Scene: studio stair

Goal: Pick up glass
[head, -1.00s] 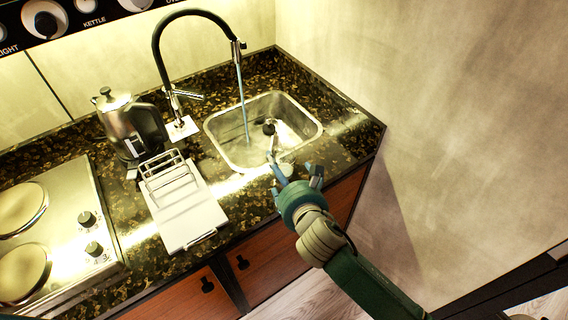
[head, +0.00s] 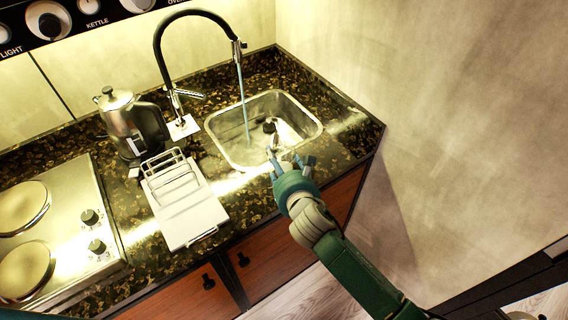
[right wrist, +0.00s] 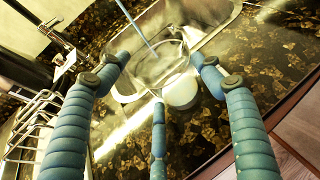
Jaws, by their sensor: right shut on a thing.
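A clear glass (right wrist: 150,70) shows between my right gripper's blue fingers in the right wrist view. A pale round part (right wrist: 180,90) is at its near side; I cannot tell whether it belongs to the glass. My right gripper (head: 288,160) is at the front edge of the sink, shut on the glass, and it also shows in the right wrist view (right wrist: 160,85). In the head view the fingers mostly hide the glass. Whether it still touches the counter is unclear. My left gripper is not in view.
Water runs from the black tap (head: 160,50) into the steel sink (head: 225,150). A kettle (head: 122,120), a white dish rack (head: 190,215) and a hob (head: 60,230) stand to the left on the dark speckled counter (head: 250,195). A wall (head: 440,120) is close on the right.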

